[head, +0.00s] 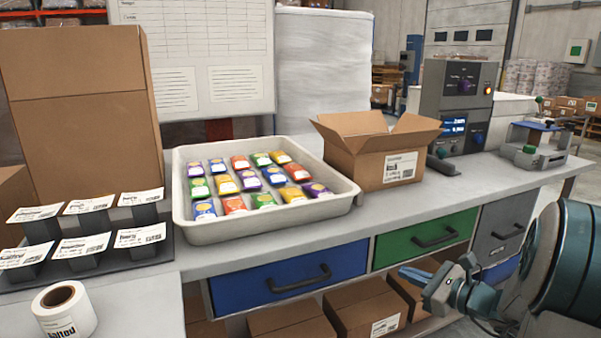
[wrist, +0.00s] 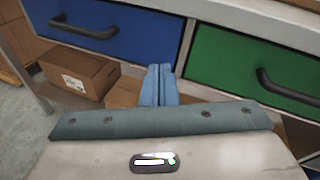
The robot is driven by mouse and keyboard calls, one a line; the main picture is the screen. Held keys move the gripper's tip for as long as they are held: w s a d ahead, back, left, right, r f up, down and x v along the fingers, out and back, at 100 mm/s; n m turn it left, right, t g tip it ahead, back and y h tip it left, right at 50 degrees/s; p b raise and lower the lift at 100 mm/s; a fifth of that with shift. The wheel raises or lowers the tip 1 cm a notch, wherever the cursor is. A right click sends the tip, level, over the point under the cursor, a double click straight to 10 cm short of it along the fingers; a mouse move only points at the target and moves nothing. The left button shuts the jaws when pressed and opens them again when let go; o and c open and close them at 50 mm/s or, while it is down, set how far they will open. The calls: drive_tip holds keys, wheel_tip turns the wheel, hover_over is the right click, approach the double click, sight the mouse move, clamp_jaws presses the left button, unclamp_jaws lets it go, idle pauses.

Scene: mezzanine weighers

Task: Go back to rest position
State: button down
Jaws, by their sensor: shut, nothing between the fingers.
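My gripper (head: 413,275) is at the lower right of the head view, in front of the workbench. Its blue fingers are together with nothing between them. In the wrist view the closed fingers (wrist: 158,86) point toward the bench front, near the gap between the blue drawer (wrist: 125,28) and the green drawer (wrist: 255,65). Both drawers look closed. The gripper appears apart from the drawers and their handles.
On the bench (head: 400,205) stand a white tray (head: 265,232) of colourful packets, an open cardboard box (head: 375,160), a control unit (head: 457,105) and a label rack (head: 150,252). A label roll (head: 65,310) is front left. Boxes (head: 365,308) fill the lower shelf.

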drive_tip(key=s+a+r+n+g+h+p, duration=0.2)
drive_tip(key=s+a+r+n+g+p, duration=0.85)
drive_tip(key=s+a+n, duration=0.35)
drive_tip(key=s+d+r+n+h+p, duration=0.2)
drive_tip(key=s+r+n+h+p, duration=0.5)
drive_tip(key=r+n+p, duration=0.4)
drive_tip(key=shift+s+d+r+n+t+h, duration=0.15)
drive_tip(key=shift+s+r+n+t+h, duration=0.2)
drive_tip(key=shift+s+r+n+h, duration=0.15)
